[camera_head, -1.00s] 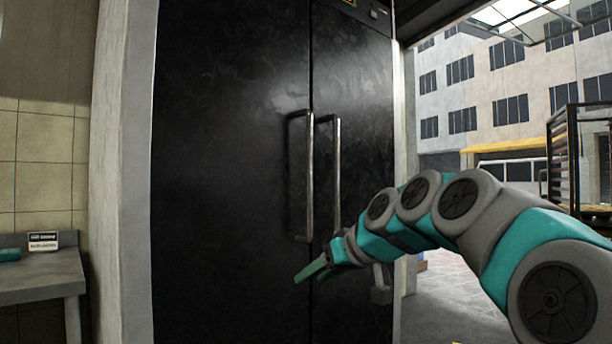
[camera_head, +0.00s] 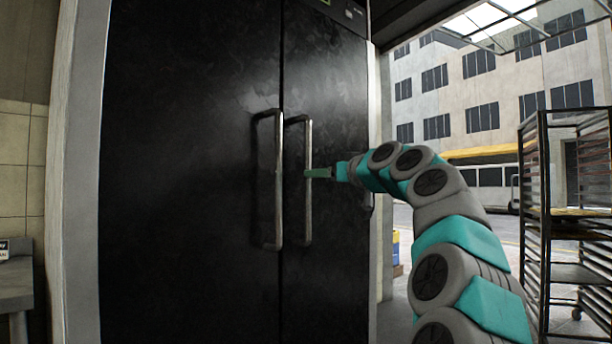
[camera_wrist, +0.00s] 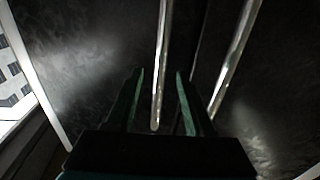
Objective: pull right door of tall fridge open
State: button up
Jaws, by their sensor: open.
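The tall fridge is black with two doors. Its right door (camera_head: 338,90) is shut, flush with the left door (camera_head: 190,150). The right door's vertical metal handle (camera_head: 308,205) stands just right of the left door's handle (camera_head: 278,200). My gripper (camera_head: 312,173) is open at about mid-height of the right handle, its green fingers level. In the wrist view, that handle (camera_wrist: 162,60) appears between the two spread fingers (camera_wrist: 160,90). The left door's handle (camera_wrist: 236,55) is outside them to the right. I cannot tell whether a finger touches the handle.
A tall metal rack (camera_head: 535,210) stands at the right, outside. A pale wall post (camera_head: 75,170) borders the fridge on the left, with a grey table (camera_head: 15,290) beyond it. Paved ground opens to the right of the fridge.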

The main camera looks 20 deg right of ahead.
jog(key=shift+w+a+f+p, duration=0.15)
jog(key=shift+w+p, duration=0.1)
jog(key=shift+w, duration=0.75)
jog(key=shift+w+a+r+p, duration=0.1)
jog(key=shift+w+a+p, duration=0.15)
jog(key=shift+w, duration=0.7)
jog(key=shift+w+a+f+p, duration=0.1)
jog(key=shift+w+p, duration=0.15)
jog(key=shift+w, duration=0.75)
grip_shut()
